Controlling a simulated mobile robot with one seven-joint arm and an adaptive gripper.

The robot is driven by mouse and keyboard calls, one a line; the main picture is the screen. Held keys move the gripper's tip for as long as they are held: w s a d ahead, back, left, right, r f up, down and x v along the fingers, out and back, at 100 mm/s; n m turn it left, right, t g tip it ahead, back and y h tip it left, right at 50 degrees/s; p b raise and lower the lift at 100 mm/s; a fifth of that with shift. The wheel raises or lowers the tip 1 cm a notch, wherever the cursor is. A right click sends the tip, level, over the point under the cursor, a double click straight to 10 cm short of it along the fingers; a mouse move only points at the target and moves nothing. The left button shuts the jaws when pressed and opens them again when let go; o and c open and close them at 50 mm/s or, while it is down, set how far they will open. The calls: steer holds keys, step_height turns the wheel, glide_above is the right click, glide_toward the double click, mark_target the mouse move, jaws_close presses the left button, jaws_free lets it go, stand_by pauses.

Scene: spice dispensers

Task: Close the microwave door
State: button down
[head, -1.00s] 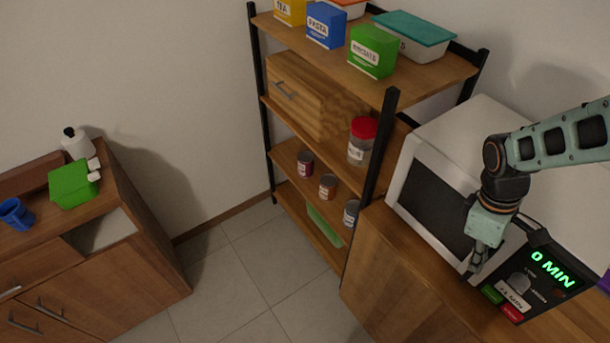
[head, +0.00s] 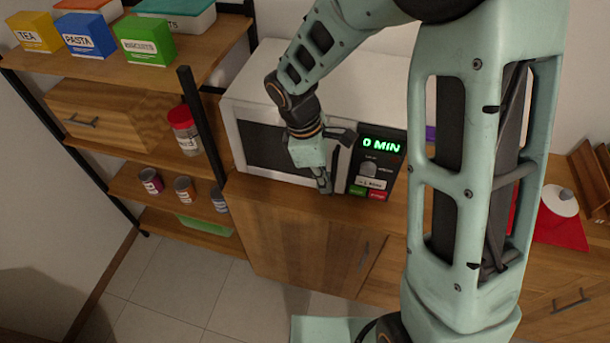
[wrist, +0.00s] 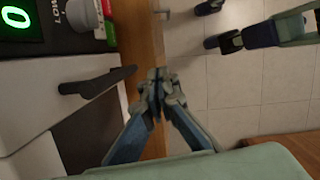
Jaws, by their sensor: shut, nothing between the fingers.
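The white microwave (head: 300,85) stands on a wooden cabinet. Its door (head: 262,145), with a dark window, lies roughly in line with the control panel (head: 372,165) reading 0 MIN. I cannot tell whether a small gap is left. The black door handle (wrist: 97,82) shows in the wrist view, left of my gripper (wrist: 157,85). My gripper is shut and empty, its fingers apart from the handle in that view. In the head view my gripper (head: 325,188) is in front of the door's right end, pointing down, and hides part of it.
A shelf rack (head: 190,95) with boxes and jars stands left of the microwave. A narrow strip of wooden cabinet top (wrist: 150,30) runs along the microwave's front. The tiled floor (head: 165,275) in front is clear.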

step_height(320, 180, up, 10)
steer(key=s+a, duration=0.1)
steer(key=s, duration=0.1)
steer(key=shift+s+f+b, duration=0.15)
steer(key=shift+s+b, duration=0.15)
steer(key=shift+s, duration=0.1)
steer(key=shift+a, duration=0.1)
